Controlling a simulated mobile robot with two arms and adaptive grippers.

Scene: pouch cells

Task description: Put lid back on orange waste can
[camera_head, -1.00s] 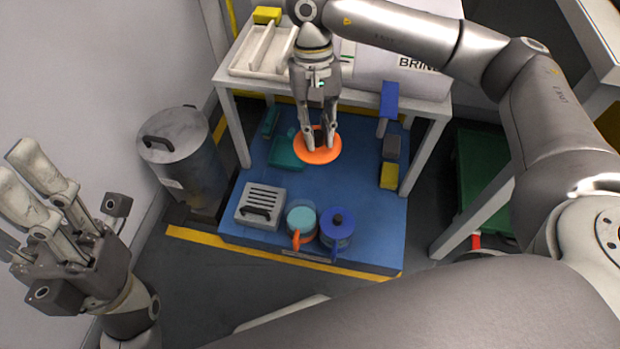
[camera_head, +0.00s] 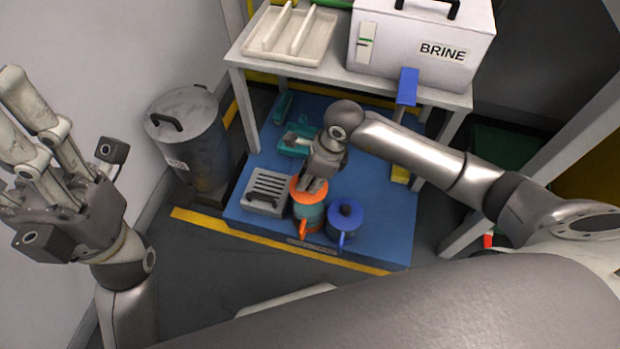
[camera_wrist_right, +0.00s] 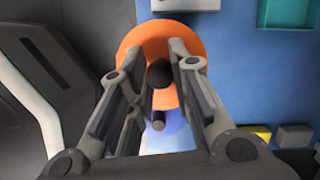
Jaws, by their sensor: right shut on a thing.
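The orange lid (camera_head: 308,199) is a round disc with a dark knob. In the right wrist view the lid (camera_wrist_right: 136,48) lies below the fingers, the knob between them. My right gripper (camera_head: 313,186) is shut on this knob. In the head view the lid is at the top of the teal can with the orange handle (camera_head: 312,216), the orange waste can, covering its opening. I cannot tell whether lid and rim touch. My left gripper (camera_head: 8,112) is open and empty at the far left, away from the cans.
A blue lidded can (camera_head: 345,219) stands close on the right, a grey slotted box (camera_head: 268,186) on the left. All stand on a blue platform (camera_head: 385,235). A table (camera_head: 330,72) with a BRINE box (camera_head: 419,48) is behind. A grey bin (camera_head: 193,141) stands at left.

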